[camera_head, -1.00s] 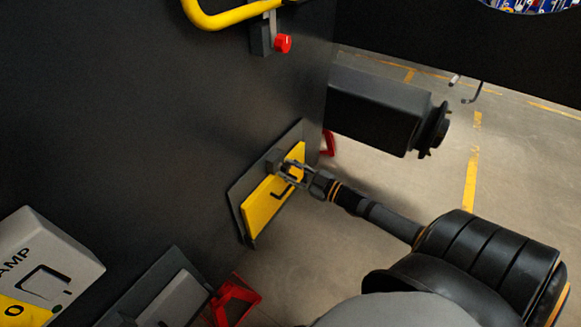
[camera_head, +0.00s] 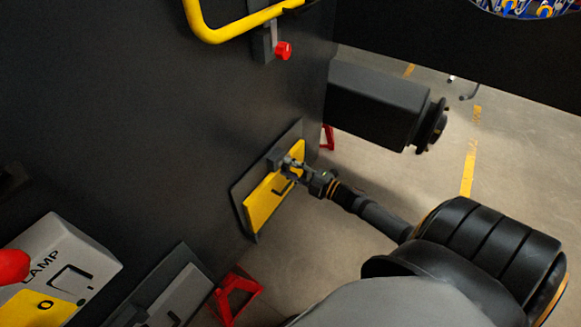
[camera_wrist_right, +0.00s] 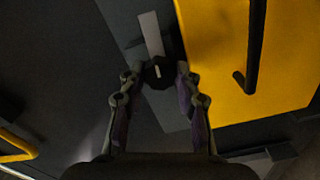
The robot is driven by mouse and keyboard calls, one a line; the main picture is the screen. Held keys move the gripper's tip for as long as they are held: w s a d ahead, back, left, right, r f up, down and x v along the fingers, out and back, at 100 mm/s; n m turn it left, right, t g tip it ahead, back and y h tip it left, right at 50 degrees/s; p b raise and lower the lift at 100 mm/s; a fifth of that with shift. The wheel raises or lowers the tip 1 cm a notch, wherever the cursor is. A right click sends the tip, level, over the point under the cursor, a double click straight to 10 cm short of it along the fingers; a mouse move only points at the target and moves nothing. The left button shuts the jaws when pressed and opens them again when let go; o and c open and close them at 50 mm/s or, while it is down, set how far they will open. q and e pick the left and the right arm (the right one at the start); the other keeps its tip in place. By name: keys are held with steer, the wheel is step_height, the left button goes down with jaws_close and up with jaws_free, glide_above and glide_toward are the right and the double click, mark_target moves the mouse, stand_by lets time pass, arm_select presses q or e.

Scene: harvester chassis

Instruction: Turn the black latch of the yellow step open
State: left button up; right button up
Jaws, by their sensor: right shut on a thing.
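The yellow step (camera_head: 262,208) is a yellow panel with a black handle, set in a dark frame on the black chassis wall. It fills the upper right of the right wrist view (camera_wrist_right: 222,70). The black latch (camera_wrist_right: 158,72) is a small dark knob with a pale mark, beside the panel's edge. My right gripper (camera_head: 291,167) is at the panel's upper edge in the head view. In the right wrist view its fingers (camera_wrist_right: 160,80) stand on either side of the latch and are shut on it. In the head view the gripper largely hides the latch. My left gripper is not in view.
A dark box-shaped part with a hub (camera_head: 380,106) juts out above my right arm. A yellow rail (camera_head: 215,36) and red knob (camera_head: 283,50) are on the wall above. A lamp box (camera_head: 62,262), a grey panel (camera_head: 180,300) and a red stand (camera_head: 238,293) are lower left.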

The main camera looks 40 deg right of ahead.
steer(key=shift+f+n, duration=0.15)
steer(key=shift+n, duration=0.35)
steer(key=o, duration=1.1)
steer(key=shift+o, duration=0.2)
steer(key=shift+s, duration=0.1)
steer(key=shift+s+d, duration=0.15)
steer(key=shift+s, duration=0.15)
steer(key=v, duration=1.1)
steer(key=shift+s+d, duration=0.1)
